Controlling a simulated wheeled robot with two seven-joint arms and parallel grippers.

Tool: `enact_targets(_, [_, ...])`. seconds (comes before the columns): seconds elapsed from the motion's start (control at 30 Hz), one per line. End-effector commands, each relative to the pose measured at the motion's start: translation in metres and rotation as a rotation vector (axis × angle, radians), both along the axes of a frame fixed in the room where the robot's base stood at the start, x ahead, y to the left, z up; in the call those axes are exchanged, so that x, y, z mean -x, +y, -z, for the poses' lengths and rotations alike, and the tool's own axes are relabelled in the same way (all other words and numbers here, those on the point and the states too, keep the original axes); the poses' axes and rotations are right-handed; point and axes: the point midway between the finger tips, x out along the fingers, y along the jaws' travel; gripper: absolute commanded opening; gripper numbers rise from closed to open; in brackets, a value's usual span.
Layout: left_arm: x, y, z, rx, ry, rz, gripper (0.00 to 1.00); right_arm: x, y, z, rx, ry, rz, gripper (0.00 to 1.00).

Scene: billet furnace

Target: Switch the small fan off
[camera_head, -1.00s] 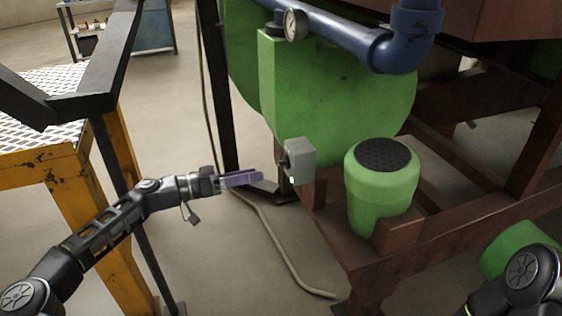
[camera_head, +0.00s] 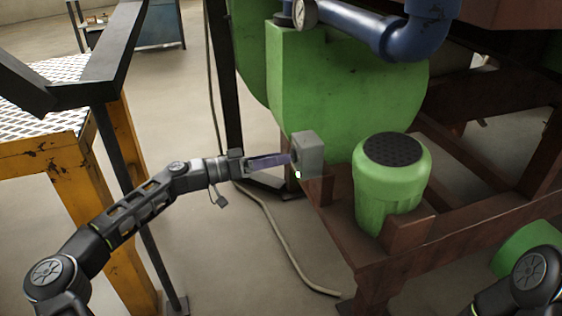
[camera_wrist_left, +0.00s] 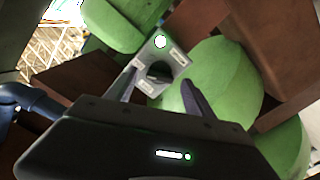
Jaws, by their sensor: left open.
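A grey switch box (camera_head: 311,152) is fixed on the brown frame, beside the green fan housing (camera_head: 340,110). In the left wrist view the box (camera_wrist_left: 149,53) shows a dark round knob (camera_wrist_left: 158,70), small labels and a bright, lit lamp (camera_wrist_left: 160,41). My left gripper (camera_head: 290,159) is open, with its fingertips at the front face of the box. In the left wrist view the gripper's fingers (camera_wrist_left: 160,84) stand on either side of the knob; I cannot tell whether they touch it. My right gripper is out of view.
A green motor (camera_head: 385,190) with a black grille top stands on the brown frame (camera_head: 335,222), right of the box. A blue pipe (camera_head: 360,32) runs above. A yellow platform (camera_head: 60,170) with dark rails stands at left. A cable (camera_head: 275,225) lies on the floor.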

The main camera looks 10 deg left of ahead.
Motion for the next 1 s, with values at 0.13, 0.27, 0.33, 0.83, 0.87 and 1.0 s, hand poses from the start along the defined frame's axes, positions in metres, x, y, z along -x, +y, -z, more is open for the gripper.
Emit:
enact_targets(0.13, [-0.0073, -0.012, 0.001, -0.001, 0.0, 0.0, 0.62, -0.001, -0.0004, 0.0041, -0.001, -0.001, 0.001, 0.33])
enact_targets(0.27, [-0.0091, -0.0144, 0.0002, 0.0, 0.001, -0.001, 0.62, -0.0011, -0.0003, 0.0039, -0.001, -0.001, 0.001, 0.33])
enact_targets(0.33, [-0.0091, -0.0142, 0.0, 0.0, 0.001, -0.001, 0.62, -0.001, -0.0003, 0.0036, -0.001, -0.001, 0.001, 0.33])
enact_targets(0.83, [-0.0089, -0.0139, 0.0001, 0.0, 0.001, -0.001, 0.3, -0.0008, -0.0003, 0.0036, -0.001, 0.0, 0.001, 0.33])
enact_targets(0.87, [-0.0089, -0.0139, 0.0001, 0.0, 0.001, -0.001, 0.27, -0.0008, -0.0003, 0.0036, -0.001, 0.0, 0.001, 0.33])
enact_targets(1.0, [-0.0089, -0.0139, 0.0001, 0.0, 0.001, -0.001, 0.16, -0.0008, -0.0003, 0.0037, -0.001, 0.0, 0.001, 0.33])
